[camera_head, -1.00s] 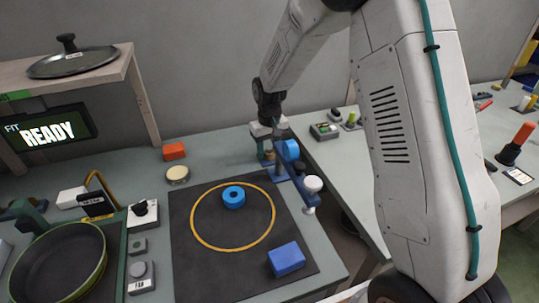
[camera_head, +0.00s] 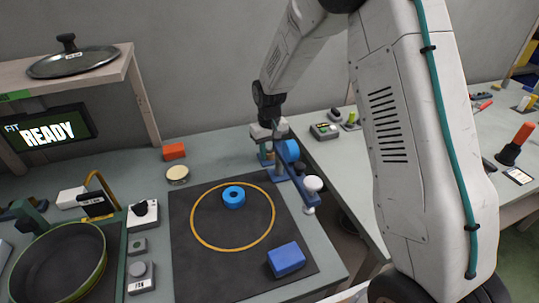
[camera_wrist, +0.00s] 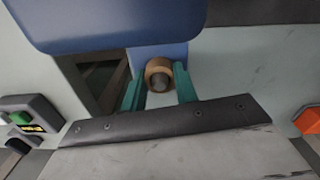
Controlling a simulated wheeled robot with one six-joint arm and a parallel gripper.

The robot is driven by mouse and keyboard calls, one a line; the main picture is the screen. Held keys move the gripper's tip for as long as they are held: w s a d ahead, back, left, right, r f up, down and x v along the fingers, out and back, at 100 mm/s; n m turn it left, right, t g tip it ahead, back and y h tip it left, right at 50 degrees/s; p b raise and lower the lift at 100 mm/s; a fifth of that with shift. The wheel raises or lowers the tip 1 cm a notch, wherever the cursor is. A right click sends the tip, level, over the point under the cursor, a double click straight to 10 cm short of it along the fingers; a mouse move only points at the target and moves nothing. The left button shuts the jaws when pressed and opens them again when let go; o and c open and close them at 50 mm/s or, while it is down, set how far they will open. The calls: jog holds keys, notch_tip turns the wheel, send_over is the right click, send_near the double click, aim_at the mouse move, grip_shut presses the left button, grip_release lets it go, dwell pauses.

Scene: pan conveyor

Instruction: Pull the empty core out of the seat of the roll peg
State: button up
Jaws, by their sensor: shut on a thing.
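The empty core (camera_wrist: 159,66) is a short brown cardboard ring. In the wrist view it sits between the two teal fingers of my gripper (camera_wrist: 159,82), which is shut on it. A dark grey round centre shows inside the ring; I cannot tell whether it is the peg's end. A blue panel of the stand is right behind it. In the head view my gripper (camera_head: 267,155) is at the left of the blue roll-peg stand (camera_head: 304,188), near the blue disc (camera_head: 291,150). The core and its seat are largely hidden there.
A black mat (camera_head: 205,270) with a yellow ring bears a blue roll (camera_head: 234,197) and a blue box (camera_head: 286,259). An orange block (camera_head: 174,151) and a round tin (camera_head: 177,174) stand to the left. A pan (camera_head: 60,265) is at the front left.

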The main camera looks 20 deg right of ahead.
jog(key=shift+r, duration=0.1)
jog(key=shift+r, duration=2.5)
notch_tip(320, 180, up, 8)
jog(key=shift+f, duration=0.25)
